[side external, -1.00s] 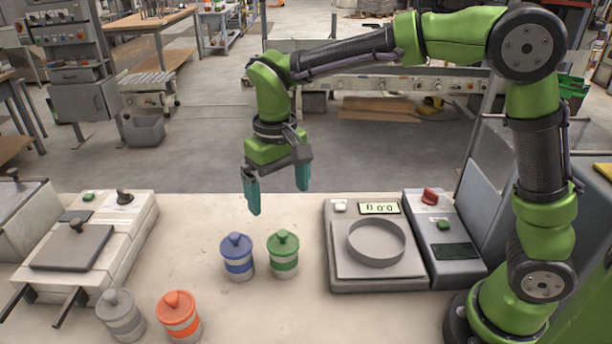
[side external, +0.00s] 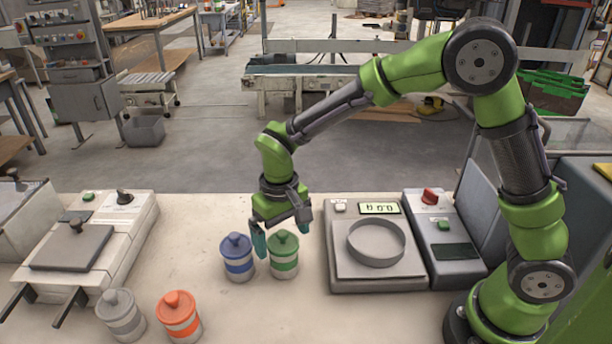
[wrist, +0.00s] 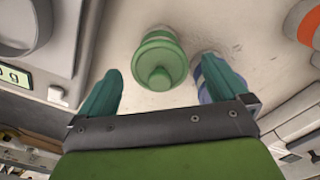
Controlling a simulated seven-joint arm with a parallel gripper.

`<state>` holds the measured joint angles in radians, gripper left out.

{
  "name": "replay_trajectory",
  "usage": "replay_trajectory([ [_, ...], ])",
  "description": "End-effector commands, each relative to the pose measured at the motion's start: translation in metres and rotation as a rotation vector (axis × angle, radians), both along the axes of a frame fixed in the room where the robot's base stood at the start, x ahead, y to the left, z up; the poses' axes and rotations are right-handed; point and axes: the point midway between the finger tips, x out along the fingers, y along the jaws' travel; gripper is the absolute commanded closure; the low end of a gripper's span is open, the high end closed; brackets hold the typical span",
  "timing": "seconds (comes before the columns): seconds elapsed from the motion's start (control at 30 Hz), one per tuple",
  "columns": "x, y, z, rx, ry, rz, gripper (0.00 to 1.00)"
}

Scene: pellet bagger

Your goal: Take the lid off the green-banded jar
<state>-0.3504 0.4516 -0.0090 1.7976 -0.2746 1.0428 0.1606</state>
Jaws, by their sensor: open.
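The green-banded jar (side external: 284,263) stands upright on the bench with its green knobbed lid (side external: 283,244) on. In the wrist view the lid (wrist: 160,62) shows from above, ahead of and between the two teal fingers. My gripper (side external: 281,241) is open and empty, low over the jar, with one finger in front of the gap beside the blue jar and the other behind to the right. In the wrist view my gripper's fingers (wrist: 162,90) are apart with the lid's knob between them. I cannot tell whether a finger touches the lid.
The blue-banded jar (side external: 237,262) stands close on the left, partly behind a finger in the wrist view. The scale (side external: 345,282) with a ring-shaped pan is on the right. Orange (side external: 179,318) and grey (side external: 121,317) jars stand at the front left.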

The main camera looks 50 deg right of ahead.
Motion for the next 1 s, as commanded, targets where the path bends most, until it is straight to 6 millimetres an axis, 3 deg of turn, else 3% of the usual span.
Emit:
replay_trajectory([
  [0.07,0.000,0.000,0.000,0.000,0.000,0.000,0.00],
  [0.43,0.000,0.000,0.001,0.000,0.000,0.001,0.55],
  [0.77,0.000,0.000,0.003,0.000,-0.001,0.001,0.57],
  [1.0,0.001,0.000,0.026,0.002,-0.003,0.000,0.57],
])
